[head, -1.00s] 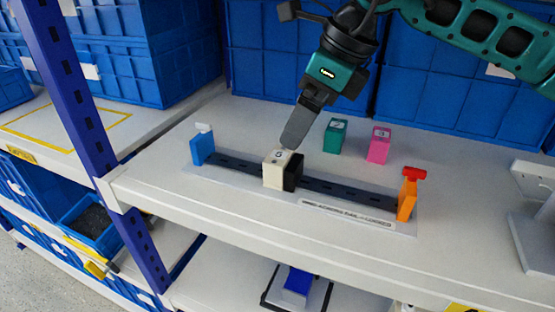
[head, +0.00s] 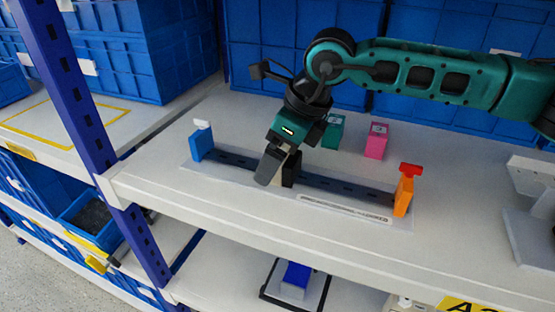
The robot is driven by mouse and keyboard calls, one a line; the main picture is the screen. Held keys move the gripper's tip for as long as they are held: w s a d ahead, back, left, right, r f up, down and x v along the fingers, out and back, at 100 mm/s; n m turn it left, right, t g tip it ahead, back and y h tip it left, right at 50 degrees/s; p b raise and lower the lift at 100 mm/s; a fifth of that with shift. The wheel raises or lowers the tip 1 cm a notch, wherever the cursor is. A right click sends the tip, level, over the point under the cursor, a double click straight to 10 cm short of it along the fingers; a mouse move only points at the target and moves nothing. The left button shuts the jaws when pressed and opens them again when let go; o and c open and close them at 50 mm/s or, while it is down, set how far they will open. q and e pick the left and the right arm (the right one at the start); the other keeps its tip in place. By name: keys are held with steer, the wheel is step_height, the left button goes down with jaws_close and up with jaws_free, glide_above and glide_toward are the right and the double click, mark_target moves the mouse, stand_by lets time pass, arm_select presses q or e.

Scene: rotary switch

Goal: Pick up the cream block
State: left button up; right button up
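The cream block (head: 277,181) stands on the dark rail (head: 345,188) on the shelf, against a black block (head: 292,170). Most of the cream block is hidden behind my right gripper (head: 270,168); only a sliver shows. My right gripper comes down from above, its near finger in front of the cream block. The far finger is hidden, so I cannot tell whether it is open or closed on the block. My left gripper is not in view.
A blue end piece (head: 202,145) stands at the rail's left end and an orange one with a red top (head: 404,195) at its right end. A green block (head: 333,132) and a pink block (head: 376,141) stand behind. Blue crates (head: 440,105) line the back.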

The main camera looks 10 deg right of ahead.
steer(key=c, duration=0.9)
steer(key=shift+c, duration=0.7)
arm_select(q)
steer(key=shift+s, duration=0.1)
arm_select(e)
steer(key=shift+r, duration=0.15)
